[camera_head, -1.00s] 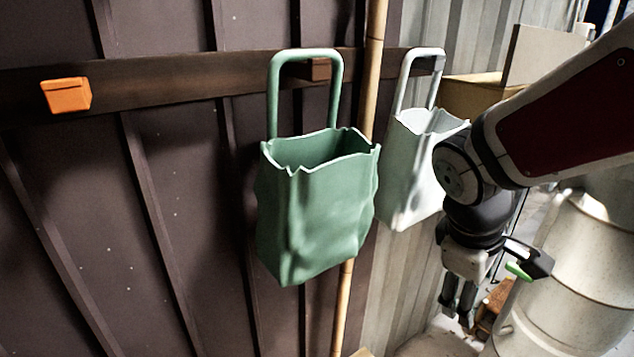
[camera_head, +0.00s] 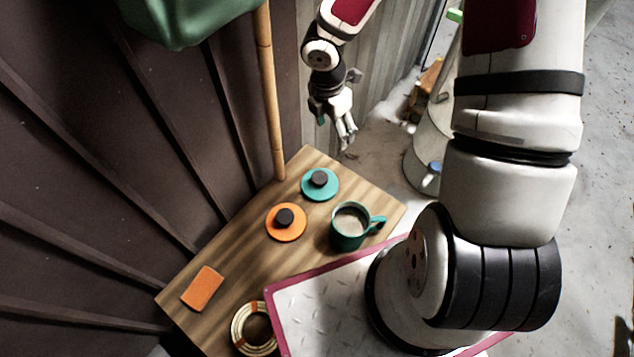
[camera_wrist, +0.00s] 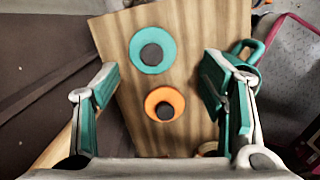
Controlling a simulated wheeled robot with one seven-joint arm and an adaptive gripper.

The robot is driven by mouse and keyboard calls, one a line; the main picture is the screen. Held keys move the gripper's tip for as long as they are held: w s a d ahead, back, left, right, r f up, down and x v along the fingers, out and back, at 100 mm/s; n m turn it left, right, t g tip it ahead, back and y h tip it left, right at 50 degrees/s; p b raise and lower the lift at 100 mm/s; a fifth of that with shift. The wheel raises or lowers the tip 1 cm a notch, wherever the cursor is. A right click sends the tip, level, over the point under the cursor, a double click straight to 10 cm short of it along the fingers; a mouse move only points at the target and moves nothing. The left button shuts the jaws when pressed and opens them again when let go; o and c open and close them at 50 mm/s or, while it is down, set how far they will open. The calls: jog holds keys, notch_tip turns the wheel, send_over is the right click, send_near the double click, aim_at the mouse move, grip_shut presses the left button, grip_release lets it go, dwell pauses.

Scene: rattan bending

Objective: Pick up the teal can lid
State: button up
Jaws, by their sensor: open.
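The teal can lid (camera_head: 309,190) is a flat teal disc with a dark round knob, lying on the far end of the wooden table. It also shows in the wrist view (camera_wrist: 136,58), in the upper middle between the fingers. My gripper (camera_head: 345,140) is above and beyond the table's far corner in the head view, apart from the lid. In the wrist view its two teal-padded fingers (camera_wrist: 158,88) are spread wide with nothing between them but the view of the table below.
An orange lid (camera_head: 296,232) with a dark knob lies beside the teal lid. A teal mug (camera_head: 346,240) stands to their right. An orange block (camera_head: 202,288) and a coiled ring (camera_head: 240,335) lie nearer. A bamboo pole (camera_head: 272,110) rises at the table's left edge by the dark wall.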

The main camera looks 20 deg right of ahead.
aim_at(320, 177)
jog(key=a+f+b, duration=0.1)
jog(key=f+b, duration=0.1)
jog(key=f, duration=0.3)
jog(key=a+f+n+y+b, duration=0.1)
jog(key=f+b, duration=0.1)
jog(key=f, duration=0.4)
jog(key=a+f+n+b, duration=0.1)
jog(key=f+b, duration=0.1)
jog(key=f, duration=0.3)
jog(key=shift+w+f+y, duration=0.2)
jog(key=shift+w+y, duration=0.1)
jog(key=shift+s+f+b, duration=0.2)
jog(key=shift+f+b, duration=1.4)
jog(key=shift+f, duration=0.95)
jog(key=c, duration=1.3)
